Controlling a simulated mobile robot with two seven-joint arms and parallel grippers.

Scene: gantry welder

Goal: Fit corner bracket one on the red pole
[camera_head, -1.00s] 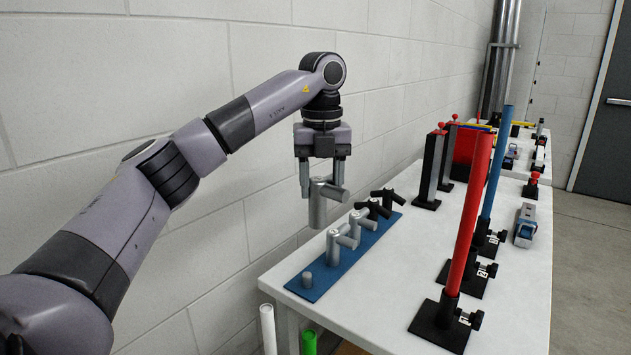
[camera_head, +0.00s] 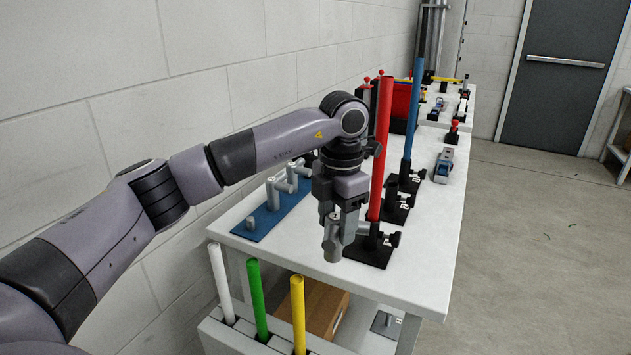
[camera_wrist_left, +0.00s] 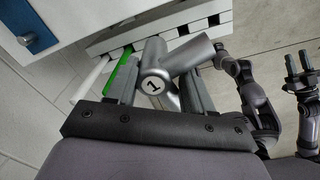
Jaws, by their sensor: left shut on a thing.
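My left gripper (camera_head: 338,220) is shut on corner bracket one (camera_head: 332,243), a grey metal tube joint. In the left wrist view the bracket (camera_wrist_left: 158,84) shows a white disc marked 1 between the fingers. The gripper and bracket hang near the table's front edge, left of and nearer than the red pole (camera_head: 382,145). The red pole stands upright in a black clamp base (camera_head: 378,240); the bracket looks apart from it. The gripper hides part of the base. My right gripper (camera_wrist_left: 298,62) shows only in the left wrist view, empty, its two fingers apart.
A blue strip (camera_head: 255,226) holds other grey brackets and a bare peg. A blue pole (camera_head: 413,105) stands behind the red one. White, green (camera_head: 256,287) and yellow (camera_head: 298,312) tubes stand in a rack below the table edge (camera_head: 400,290). The wall borders the left.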

